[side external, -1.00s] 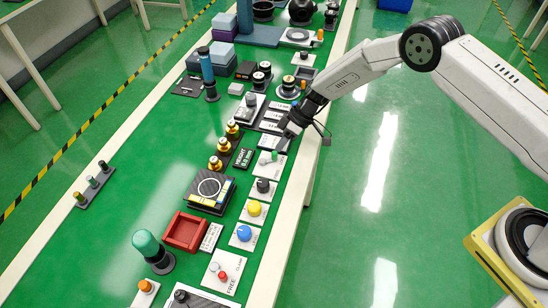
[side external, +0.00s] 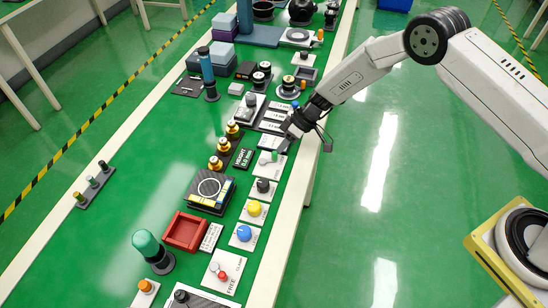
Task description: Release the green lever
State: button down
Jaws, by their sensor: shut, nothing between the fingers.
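The green lever (side external: 273,156) is a small green-tipped handle on a white plate (side external: 266,168) near the table's right edge. My gripper (side external: 288,140) is shut and empty, just above and to the right of the lever plate. At this size I cannot tell whether the fingertips touch the lever; a small gap seems to show between them.
Plates with a black knob (side external: 263,185), a yellow knob (side external: 254,208) and a blue knob (side external: 244,233) run down the table's right edge. A height display (side external: 244,157) and gold-topped posts (side external: 232,131) stand to the left. Open green table lies further left.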

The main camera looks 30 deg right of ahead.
jog(key=shift+s+m, duration=0.15)
jog(key=shift+m, duration=0.15)
jog(key=shift+s+a+m+t+h, duration=0.2)
jog(key=shift+s+m+t, duration=0.4)
jog(key=shift+m, duration=0.4)
jog(key=shift+s+a+m+t+h, duration=0.2)
jog(key=shift+s+m+t, duration=0.4)
jog(key=shift+m, duration=0.4)
jog(key=shift+s+a, duration=0.5)
jog(key=shift+s, duration=0.2)
jog(key=shift+w, duration=0.25)
jog(key=shift+w, duration=0.5)
